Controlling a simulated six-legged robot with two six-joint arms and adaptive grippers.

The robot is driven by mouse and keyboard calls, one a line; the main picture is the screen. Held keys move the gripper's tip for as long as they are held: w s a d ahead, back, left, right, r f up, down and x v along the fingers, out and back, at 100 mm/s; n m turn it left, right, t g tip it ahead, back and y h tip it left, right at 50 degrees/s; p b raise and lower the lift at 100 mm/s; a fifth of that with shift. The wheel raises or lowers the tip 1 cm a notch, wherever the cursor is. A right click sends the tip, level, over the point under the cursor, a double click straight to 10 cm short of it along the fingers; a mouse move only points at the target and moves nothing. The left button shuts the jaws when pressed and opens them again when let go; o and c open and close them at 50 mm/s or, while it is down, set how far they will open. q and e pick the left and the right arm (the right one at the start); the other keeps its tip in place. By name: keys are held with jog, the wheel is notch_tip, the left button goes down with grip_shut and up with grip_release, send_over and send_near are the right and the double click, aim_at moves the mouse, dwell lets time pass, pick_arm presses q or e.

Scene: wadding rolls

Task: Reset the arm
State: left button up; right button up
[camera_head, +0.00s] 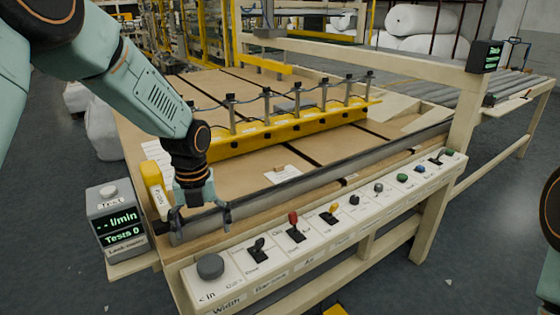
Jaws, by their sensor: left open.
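My left arm comes in from the upper left and reaches down to the near left corner of the work table (240,85). My left gripper (201,225) points downward with its fingers apart. It is at the left end of the metal bar (300,187), just behind the control panel (330,222). I cannot tell whether the fingers touch the bar.
The panel carries a dark knob (210,267), a red-topped lever (294,226) and several other controls. A test box (116,220) stands left of the gripper. A yellow bar (285,128) with several posts crosses the table. White rolls (422,20) lie at the back right.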

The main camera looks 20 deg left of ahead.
aim_at(210, 263)
pick_arm(q)
notch_tip(210, 263, down, 11)
jog(key=shift+r, duration=0.1)
dwell(0.3)
